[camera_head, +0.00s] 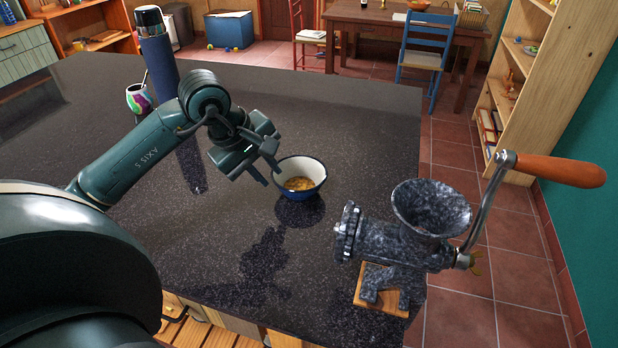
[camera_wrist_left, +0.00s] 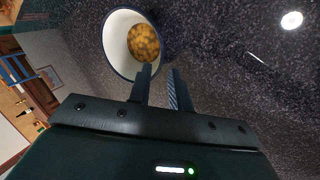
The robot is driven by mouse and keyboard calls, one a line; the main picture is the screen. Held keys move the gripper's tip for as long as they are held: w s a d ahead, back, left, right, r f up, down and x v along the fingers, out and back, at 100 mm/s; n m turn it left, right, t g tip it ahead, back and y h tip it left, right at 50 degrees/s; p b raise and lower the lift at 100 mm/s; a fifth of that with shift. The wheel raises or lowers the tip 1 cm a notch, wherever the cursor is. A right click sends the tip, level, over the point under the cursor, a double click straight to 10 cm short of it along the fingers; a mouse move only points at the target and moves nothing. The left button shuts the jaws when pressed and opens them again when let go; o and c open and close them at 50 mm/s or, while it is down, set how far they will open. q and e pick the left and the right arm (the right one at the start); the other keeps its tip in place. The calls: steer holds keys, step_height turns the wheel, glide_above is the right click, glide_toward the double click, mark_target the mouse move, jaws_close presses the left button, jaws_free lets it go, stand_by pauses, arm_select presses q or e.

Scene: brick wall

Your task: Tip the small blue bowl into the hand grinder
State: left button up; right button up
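The small blue bowl (camera_head: 302,186) has a dark blue outside, a white inside and yellow-brown pieces in it. It is upright on the dark speckled counter. The hand grinder (camera_head: 432,208) is grey and speckled, with a wide funnel on top and a wooden crank handle; it stands to the right of the bowl. My left gripper (camera_head: 268,173) is at the bowl's left side. In the left wrist view the two fingers (camera_wrist_left: 160,72) are apart at the bowl's rim (camera_wrist_left: 108,48); whether they touch it I cannot tell. My right gripper is not in view.
A tall blue bottle (camera_head: 158,60) and a colourful cup (camera_head: 139,99) stand at the back left of the counter (camera_head: 350,110). The counter between bowl and grinder is clear. The grinder's handle (camera_head: 560,170) reaches out past the counter's right edge.

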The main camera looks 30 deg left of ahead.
mark_target(276, 183)
arm_select(q)
steer(key=shift+w+f, duration=0.1)
steer(key=shift+f, duration=0.55)
steer(key=shift+w+d+f+b, duration=0.15)
steer(key=shift+f+b, duration=0.15)
steer(key=shift+f, duration=0.05)
steer(key=shift+w+d+f, duration=0.1)
steer(key=shift+w+f, duration=0.2)
steer(key=shift+f, duration=0.25)
steer(key=shift+b+x, duration=0.55)
steer(key=shift+x, duration=0.3)
steer(key=shift+w+f, duration=0.1)
steer(key=shift+f, duration=0.15)
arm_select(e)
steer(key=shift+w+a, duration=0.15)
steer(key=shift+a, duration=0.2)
arm_select(q)
jaws_close()
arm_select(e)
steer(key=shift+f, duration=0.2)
